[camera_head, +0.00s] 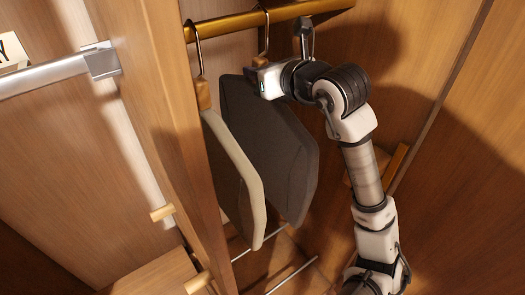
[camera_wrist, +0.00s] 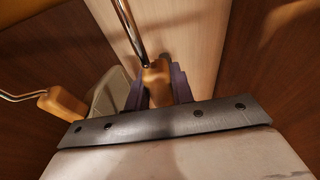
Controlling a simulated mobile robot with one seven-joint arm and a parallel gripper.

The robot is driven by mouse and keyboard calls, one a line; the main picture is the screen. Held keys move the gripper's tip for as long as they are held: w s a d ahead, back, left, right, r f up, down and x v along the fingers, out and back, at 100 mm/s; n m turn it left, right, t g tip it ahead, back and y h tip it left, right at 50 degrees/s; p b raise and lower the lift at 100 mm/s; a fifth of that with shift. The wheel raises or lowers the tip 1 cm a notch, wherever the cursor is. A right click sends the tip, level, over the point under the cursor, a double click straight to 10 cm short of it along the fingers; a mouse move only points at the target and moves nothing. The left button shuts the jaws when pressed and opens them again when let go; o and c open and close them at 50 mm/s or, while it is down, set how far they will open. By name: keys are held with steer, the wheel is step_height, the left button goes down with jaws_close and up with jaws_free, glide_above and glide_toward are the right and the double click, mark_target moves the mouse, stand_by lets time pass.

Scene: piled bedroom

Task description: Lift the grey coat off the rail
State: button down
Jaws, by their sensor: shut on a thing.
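The grey coat (camera_head: 270,150) is a dark, flat, slab-like garment hanging below the brass rail (camera_head: 235,24). Its hook (camera_head: 265,38) reaches up to the rail and appears to be looped over it. My gripper (camera_head: 254,80) is at the top of the coat, coming from the right. In the wrist view, my gripper (camera_wrist: 158,92) has its fingers closed on the wooden hanger neck (camera_wrist: 157,76), with the metal hook (camera_wrist: 129,28) rising from it. The coat's cloth is mostly hidden there by the gripper body.
A beige garment (camera_head: 238,165) hangs close on the left, with its own wooden hanger neck (camera_head: 203,95). A wooden upright panel (camera_head: 165,110) stands left of it. A silver bar (camera_head: 55,77) is beyond that panel. Thin metal rods (camera_head: 292,275) lie below the garments.

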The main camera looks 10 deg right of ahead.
steer(key=shift+r+p, duration=0.75)
steer(key=shift+r, duration=1.1)
steer(key=shift+s, duration=0.1)
steer(key=shift+s+d+b, duration=0.25)
steer(key=shift+s+b, duration=0.05)
steer(key=shift+s, duration=0.35)
steer(key=shift+s+d+b, duration=0.25)
steer(key=shift+s+d, duration=0.05)
steer(key=shift+s, duration=0.3)
steer(key=shift+s+d+b, duration=0.25)
steer(key=shift+s+b, duration=0.05)
steer(key=shift+s, duration=0.35)
steer(key=shift+s+d, duration=0.1)
steer(key=shift+s, duration=0.05)
steer(key=shift+s+d+b, duration=0.4)
steer(key=shift+s, duration=0.6)
steer(key=shift+s+d+b, duration=0.35)
steer(key=shift+s+d, duration=0.05)
steer(key=shift+s, duration=0.6)
steer(key=shift+s+d+b, duration=0.4)
steer(key=shift+s, duration=0.6)
